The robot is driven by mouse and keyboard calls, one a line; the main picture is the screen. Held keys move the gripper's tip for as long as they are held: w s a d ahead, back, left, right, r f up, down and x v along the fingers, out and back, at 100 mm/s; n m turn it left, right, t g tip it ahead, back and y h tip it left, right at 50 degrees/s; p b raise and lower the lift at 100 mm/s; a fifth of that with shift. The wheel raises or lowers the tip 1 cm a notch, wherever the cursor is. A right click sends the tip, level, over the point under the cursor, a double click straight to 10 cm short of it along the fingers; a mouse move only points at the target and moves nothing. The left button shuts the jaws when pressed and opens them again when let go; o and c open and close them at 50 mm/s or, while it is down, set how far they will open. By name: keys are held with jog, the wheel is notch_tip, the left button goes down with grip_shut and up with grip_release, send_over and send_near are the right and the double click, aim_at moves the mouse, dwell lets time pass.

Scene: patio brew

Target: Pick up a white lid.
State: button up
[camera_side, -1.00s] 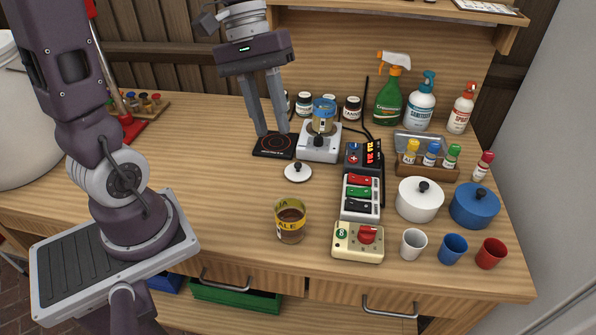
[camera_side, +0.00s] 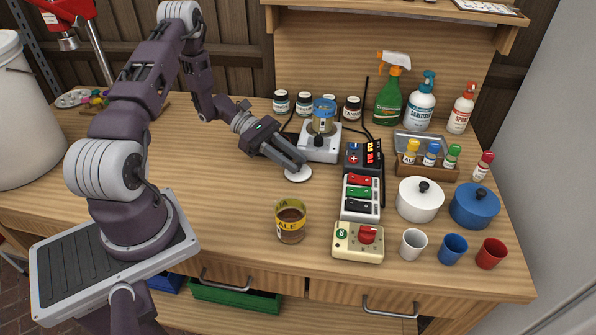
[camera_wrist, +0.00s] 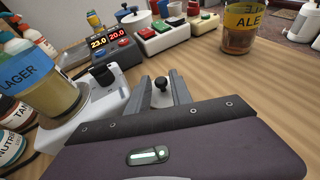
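A small round white lid (camera_side: 299,177) lies flat on the wooden bench, in front of the white scale-like device. My gripper (camera_side: 299,168) reaches down to the lid from the left, strongly tilted, and hides the knob in the side view. Another white lid with a black knob (camera_side: 423,187) sits on the white pot (camera_side: 419,206) at the right.
The white device (camera_side: 318,150) holding a jar stands close behind the lid. The controller (camera_side: 364,157) and switch box (camera_side: 360,197) are to its right. The ALE cup (camera_side: 290,222) stands in front. The bench left of the cup is clear.

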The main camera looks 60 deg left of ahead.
jog(key=shift+w+d, duration=0.1)
jog(key=shift+d, duration=0.05)
grip_shut()
